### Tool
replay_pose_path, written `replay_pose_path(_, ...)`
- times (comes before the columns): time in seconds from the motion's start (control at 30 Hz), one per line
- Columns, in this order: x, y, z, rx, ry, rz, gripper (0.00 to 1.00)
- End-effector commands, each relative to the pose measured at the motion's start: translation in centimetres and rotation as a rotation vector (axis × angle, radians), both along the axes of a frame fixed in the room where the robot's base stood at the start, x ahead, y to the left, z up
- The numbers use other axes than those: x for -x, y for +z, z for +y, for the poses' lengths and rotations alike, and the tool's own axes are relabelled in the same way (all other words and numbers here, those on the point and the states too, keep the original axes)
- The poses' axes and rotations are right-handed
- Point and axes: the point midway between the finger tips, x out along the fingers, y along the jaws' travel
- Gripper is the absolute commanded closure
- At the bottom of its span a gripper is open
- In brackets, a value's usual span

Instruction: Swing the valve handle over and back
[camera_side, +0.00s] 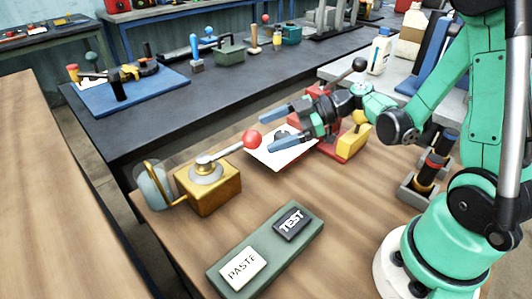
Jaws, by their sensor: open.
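The valve is a brass block (208,190) at the left end of the wooden table. Its lever handle (222,155) runs from a round grey hub up to the right and ends in a red ball knob (252,140). My gripper (269,131) comes in from the right with its two blue-grey fingers apart. The fingertips lie just right of the red knob in this view, one above and one below it. Nothing shows between the fingers, and I cannot tell whether either touches the knob.
A glass jar (153,186) stands by the brass spout at the table edge. A green tray (266,250) with PASTE and TEST plates lies in front. A white sheet (270,158) and a red and yellow device (352,140) are under my arm. Bare wood lies between block and tray.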

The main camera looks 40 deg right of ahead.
Motion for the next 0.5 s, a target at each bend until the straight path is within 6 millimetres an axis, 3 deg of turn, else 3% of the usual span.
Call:
replay_pose_path(0.33,0.54,0.32,-0.59,0.001,0.001,0.0,0.18)
replay_pose_path(0.5,0.51,1.1,-0.6,0.0,0.001,-0.001,0.66)
